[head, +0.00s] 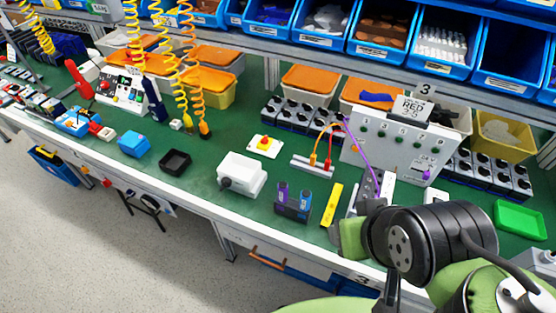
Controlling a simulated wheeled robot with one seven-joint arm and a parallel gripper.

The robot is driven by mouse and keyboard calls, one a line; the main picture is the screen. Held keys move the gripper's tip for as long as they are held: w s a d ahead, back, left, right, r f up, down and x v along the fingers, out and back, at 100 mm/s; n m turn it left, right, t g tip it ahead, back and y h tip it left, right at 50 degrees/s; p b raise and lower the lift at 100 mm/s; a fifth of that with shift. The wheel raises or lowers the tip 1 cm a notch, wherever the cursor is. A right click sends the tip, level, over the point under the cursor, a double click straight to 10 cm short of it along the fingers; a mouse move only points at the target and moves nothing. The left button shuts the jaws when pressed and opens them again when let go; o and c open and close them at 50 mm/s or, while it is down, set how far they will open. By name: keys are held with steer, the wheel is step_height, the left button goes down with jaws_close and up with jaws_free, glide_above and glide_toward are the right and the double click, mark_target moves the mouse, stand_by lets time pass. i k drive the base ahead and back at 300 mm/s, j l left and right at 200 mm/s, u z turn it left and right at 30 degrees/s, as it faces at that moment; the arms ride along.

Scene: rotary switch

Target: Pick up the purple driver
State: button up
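The purple driver (283,191) stands upright in a small dark holder (292,212) near the front edge of the green bench. A blue driver (305,199) stands to its right in the same holder. Only the upper parts of both show; the holder hides their lower ends. My arm, with its black and green links, is at the lower right, to the right of the holder and apart from it. I cannot make out my gripper's fingers among these links, nor whether they hold anything.
A white box (242,174) with a dark knob stands left of the holder. A yellow bar (332,205) lies to its right. Behind are a red-button box (265,146) and a strip with cables (313,164). A grey panel (400,145) stands behind my arm.

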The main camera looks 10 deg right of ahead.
mark_target(283, 186)
steer(key=i+j+u, duration=0.15)
steer(key=j+u, duration=0.2)
steer(key=i+j+u, duration=0.5)
steer(key=j+u, duration=0.25)
